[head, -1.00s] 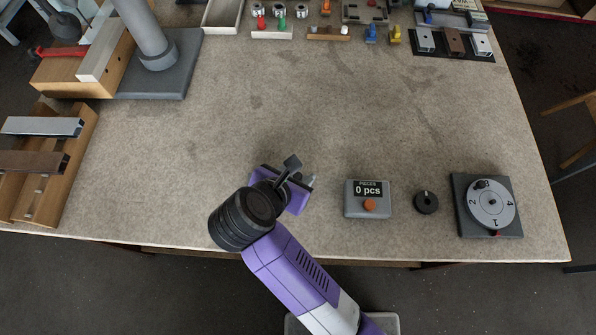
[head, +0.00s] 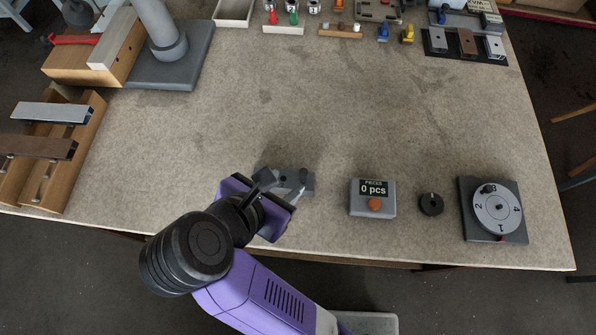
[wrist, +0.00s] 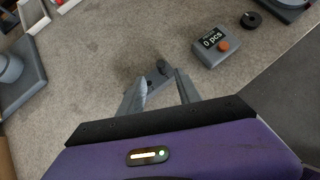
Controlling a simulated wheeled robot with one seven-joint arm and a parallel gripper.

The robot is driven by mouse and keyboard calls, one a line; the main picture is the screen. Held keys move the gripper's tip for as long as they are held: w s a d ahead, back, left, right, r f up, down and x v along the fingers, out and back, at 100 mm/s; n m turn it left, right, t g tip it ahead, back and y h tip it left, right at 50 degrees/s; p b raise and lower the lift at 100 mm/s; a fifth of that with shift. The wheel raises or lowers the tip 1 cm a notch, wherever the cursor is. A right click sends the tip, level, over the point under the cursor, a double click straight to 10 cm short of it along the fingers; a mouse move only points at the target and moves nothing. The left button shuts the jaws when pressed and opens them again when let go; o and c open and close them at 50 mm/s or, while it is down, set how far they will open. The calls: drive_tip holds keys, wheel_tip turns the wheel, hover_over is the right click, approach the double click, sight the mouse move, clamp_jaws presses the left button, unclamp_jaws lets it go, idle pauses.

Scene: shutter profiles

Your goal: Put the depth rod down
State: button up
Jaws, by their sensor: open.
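My gripper (head: 284,184) is low over the near middle of the table, its two fingers apart. In the wrist view the open fingers (wrist: 161,84) stand on either side of a small dark grey piece with a dark rounded end (wrist: 162,67). The head view shows a dark rounded end (head: 303,174) beside a grey patch by the fingertips. I cannot tell for certain that this is the depth rod, as the fingers hide part of it. Whether it touches a finger or the table is unclear.
Right of my gripper are a grey counter reading 0 pcs (head: 373,198), a black knob (head: 431,204) and a numbered dial (head: 497,207). Wooden racks with profiles (head: 92,150) stand left; bins and small parts line the back. The table's middle (head: 330,100) is clear.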

drive_tip(key=shift+d, duration=0.1)
drive_tip(key=w+d+r+t+h, duration=0.1)
drive_tip(key=w+d+t+h, duration=0.15)
drive_tip(key=d, duration=0.55)
drive_tip(key=w+d+r+t+h, duration=0.1)
drive_tip(key=w+d+r+h, duration=0.15)
drive_tip(key=d, duration=0.65)
drive_tip(key=s+d+r+n+t+h, duration=0.2)
drive_tip(key=s+d+r+n+t, duration=0.75)
drive_tip(key=d+r+n, duration=0.45)
drive_tip(key=s+a+f+n+g+y, duration=0.2)
drive_tip(key=s+f+n+y, duration=0.3)
drive_tip(key=n, duration=0.8)
drive_tip(key=s+a+f+n+g+y, duration=0.3)
drive_tip(key=s+f+n+y, duration=0.3)
drive_tip(key=n, duration=0.8)
wheel_tip(320, 180, down, 3)
drive_tip(key=s+a, duration=0.1)
drive_tip(key=s, duration=0.1)
drive_tip(key=shift+s+a+f+n+g, duration=0.2)
drive_tip(key=shift+s+a+n+g, duration=0.1)
drive_tip(key=shift+s+a, duration=0.1)
